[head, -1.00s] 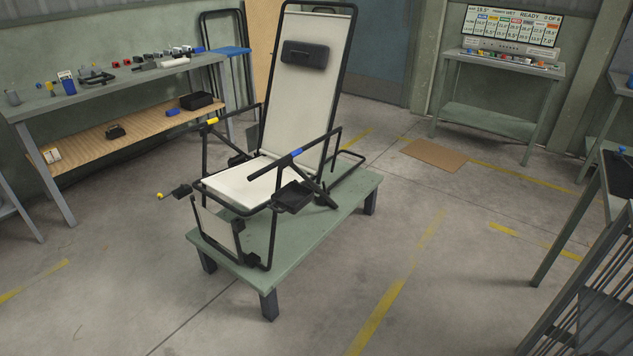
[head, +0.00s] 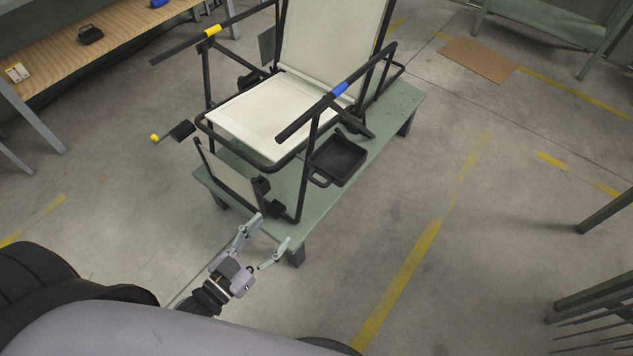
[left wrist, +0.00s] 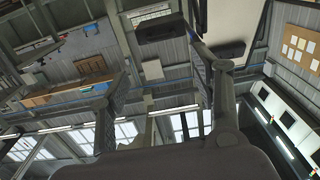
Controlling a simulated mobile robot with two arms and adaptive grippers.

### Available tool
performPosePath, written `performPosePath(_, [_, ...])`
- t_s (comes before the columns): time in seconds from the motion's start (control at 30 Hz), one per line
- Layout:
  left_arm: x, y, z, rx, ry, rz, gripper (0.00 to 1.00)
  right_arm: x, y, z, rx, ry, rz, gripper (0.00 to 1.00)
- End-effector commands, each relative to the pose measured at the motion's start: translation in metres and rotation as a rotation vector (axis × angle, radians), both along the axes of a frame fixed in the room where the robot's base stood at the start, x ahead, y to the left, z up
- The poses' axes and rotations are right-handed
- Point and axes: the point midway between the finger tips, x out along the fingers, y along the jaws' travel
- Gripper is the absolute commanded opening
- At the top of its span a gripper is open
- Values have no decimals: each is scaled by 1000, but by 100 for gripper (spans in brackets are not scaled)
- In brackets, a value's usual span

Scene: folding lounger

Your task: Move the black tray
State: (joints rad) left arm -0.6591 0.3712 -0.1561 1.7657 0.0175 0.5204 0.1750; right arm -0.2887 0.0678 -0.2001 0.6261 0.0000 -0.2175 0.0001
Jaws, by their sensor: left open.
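The black tray (head: 338,158) is a shallow, open box with a loop handle at its near-left end. It sits at the right side of the folding lounger (head: 270,115), below the armrest with the blue band, and looks empty. My left gripper (head: 271,229) is open and empty at the near end of the green platform, below and left of the tray, apart from it. Its two spread fingers also show in the left wrist view (left wrist: 165,75). I cannot tell for sure whether the tray shows there. My right gripper is not in view.
The lounger stands on a low green platform (head: 385,125). A small arm with a yellow tip (head: 172,133) sticks out at its left. A wooden-shelved bench (head: 80,60) is at the upper left. A grey rack (head: 600,300) is at the lower right. Floor right of the platform is clear.

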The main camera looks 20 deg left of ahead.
Motion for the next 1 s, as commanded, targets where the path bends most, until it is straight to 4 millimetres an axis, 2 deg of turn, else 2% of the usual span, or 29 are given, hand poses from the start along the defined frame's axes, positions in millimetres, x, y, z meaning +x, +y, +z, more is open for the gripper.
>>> performPosePath(0.17, [20, -8, 5, -4, -11, -3, 58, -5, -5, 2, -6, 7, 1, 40])
performPosePath(0.43, [75, -27, 5, -4, -10, -2, 58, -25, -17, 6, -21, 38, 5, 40])
performPosePath(0.6, [110, -40, 4, -2, -9, -2, 58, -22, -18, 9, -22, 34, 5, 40])
performPosePath(0.8, [143, -52, 3, -2, -8, -2, 58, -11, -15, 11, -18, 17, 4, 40])
performPosePath(1.0, [160, -59, 3, -1, -6, -2, 58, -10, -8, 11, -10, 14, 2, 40])
